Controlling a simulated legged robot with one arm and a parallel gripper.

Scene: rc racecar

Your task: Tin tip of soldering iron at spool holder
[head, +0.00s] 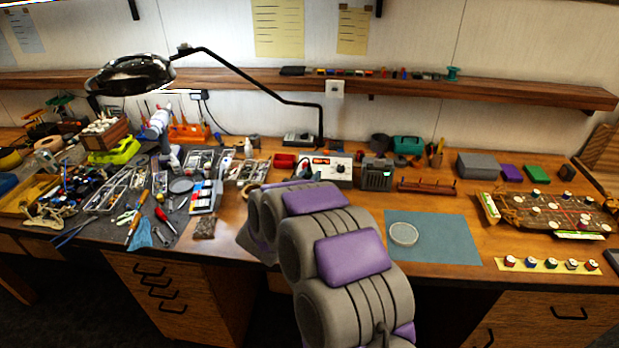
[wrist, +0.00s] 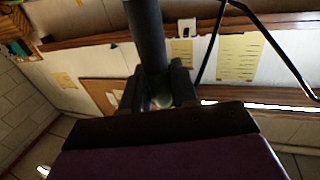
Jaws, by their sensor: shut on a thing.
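My gripper (wrist: 158,88) is shut on a dark, round rod in the wrist view, which looks like the soldering iron's handle (wrist: 146,35). The rod runs up out of the top of that view, so its tip is out of sight. In the head view my arm covers the middle of the bench, and the gripper and iron are hidden behind it. A low reddish-brown rack with short upright posts (head: 428,187), possibly the spool holder, stands on the bench right of my arm. I cannot tell whether it holds solder.
A white station with a red display (head: 325,168) stands just beyond my arm. A blue mat (head: 445,238) with a round clear dish (head: 404,234) lies to the right. Small spools (head: 541,263) line a yellow strip. Tools crowd the left. A lamp (head: 130,75) overhangs the bench.

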